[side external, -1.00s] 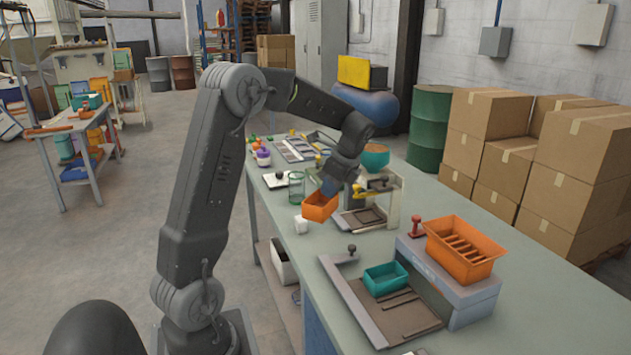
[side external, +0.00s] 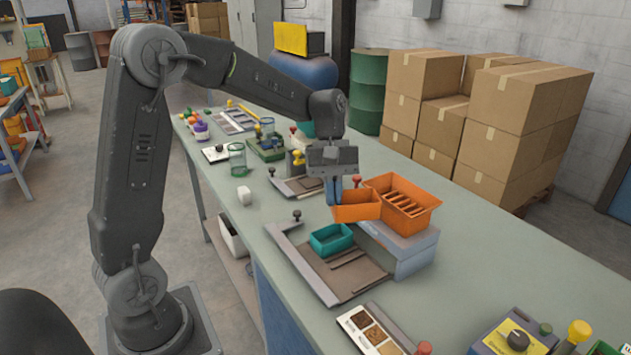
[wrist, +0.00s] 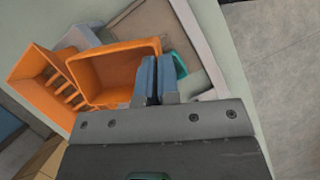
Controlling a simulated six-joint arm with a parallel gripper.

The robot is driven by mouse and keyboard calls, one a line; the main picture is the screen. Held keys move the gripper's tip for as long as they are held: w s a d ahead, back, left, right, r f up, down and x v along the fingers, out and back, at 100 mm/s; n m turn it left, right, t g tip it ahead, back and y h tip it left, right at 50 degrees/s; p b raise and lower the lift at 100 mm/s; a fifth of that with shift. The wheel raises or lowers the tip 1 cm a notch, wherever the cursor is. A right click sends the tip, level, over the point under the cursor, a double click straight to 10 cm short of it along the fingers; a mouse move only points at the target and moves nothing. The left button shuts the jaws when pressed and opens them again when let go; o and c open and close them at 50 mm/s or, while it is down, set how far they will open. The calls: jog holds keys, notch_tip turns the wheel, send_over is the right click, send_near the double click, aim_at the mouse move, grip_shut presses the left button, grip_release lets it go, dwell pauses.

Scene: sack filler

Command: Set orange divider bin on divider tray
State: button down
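My gripper (side external: 335,192) points down with its blue fingers shut on the near wall of a small open orange bin (side external: 357,211). The wrist view shows the fingers (wrist: 159,74) close together at the edge of this empty bin (wrist: 110,74). The bin is held roughly level above the back of a grey and brown tray (side external: 353,281). A teal bin (side external: 331,245) sits on that tray, left of the held bin in the side view; the wrist view shows part of it. Whether the held bin touches the grey block behind the tray cannot be told.
A larger orange bin with inner slats (side external: 405,222) stands on the grey block (side external: 407,255), close beside the held bin. A black-knobbed post (side external: 297,215) rises at the tray's corner. A sample board (side external: 370,334) lies in front.

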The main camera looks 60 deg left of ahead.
jog(key=d+n+t, duration=0.2)
jog(key=d+n, duration=0.2)
jog(key=shift+n, duration=0.3)
jog(key=shift+s+d+f, duration=0.1)
jog(key=shift+d+f, duration=0.05)
jog(key=shift+f, duration=2)
jog(key=shift+s+d+f, duration=0.1)
jog(key=shift+f, duration=2.05)
jog(key=shift+s+d+f, duration=0.1)
jog(key=shift+d+f, duration=0.05)
jog(key=shift+f, duration=2)
jog(key=shift+f, duration=0.7)
jog(key=c, duration=0.9)
grip_release()
